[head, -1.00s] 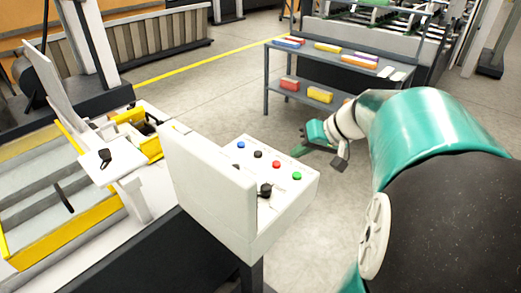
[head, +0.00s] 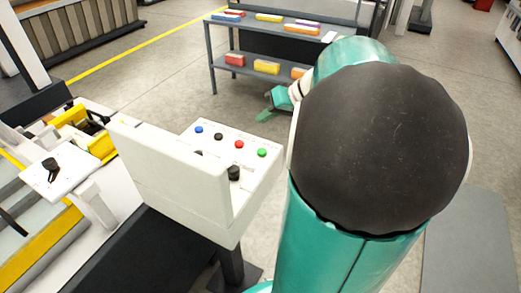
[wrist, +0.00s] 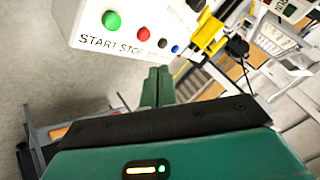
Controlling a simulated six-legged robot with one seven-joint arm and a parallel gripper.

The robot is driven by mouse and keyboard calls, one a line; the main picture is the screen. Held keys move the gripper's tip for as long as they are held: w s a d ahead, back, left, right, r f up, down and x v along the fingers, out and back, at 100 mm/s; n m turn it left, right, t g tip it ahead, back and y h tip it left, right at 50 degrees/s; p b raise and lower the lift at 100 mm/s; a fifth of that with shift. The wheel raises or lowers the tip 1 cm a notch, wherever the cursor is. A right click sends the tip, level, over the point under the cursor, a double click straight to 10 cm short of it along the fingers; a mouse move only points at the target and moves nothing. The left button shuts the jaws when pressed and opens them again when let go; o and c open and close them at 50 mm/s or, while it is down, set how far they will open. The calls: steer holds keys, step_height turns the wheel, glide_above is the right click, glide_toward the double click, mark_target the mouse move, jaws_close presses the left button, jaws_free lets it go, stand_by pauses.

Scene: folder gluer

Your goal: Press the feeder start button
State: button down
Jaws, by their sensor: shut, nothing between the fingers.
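The control box (head: 218,218) stands on a post, its sloped panel carrying a green button (head: 262,153), a red button (head: 239,144), a black button (head: 219,137), a blue button (head: 199,129) and a black knob (head: 234,173). In the wrist view the green button (wrist: 112,20) sits above the printed word START and the red button (wrist: 148,13) above STOP. My gripper (wrist: 158,72) is shut and empty, its fingertips just short of the panel's labelled edge in the picture. In the head view my gripper (head: 268,108) shows beyond the box, partly hidden by my arm.
A shelf rack (head: 210,62) with coloured boxes stands behind. The machine with yellow parts (head: 103,148) is left of the control box. Open concrete floor (head: 150,85) lies between the box and the rack.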

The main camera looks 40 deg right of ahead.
mark_target(266, 152)
steer(key=shift+f, duration=4.3)
steer(key=shift+a+f, duration=0.1)
steer(key=shift+f, duration=0.05)
steer(key=shift+f, duration=0.25)
steer(key=shift+f, duration=0.5)
steer(key=shift+r, duration=0.9)
steer(key=shift+r, duration=2.55)
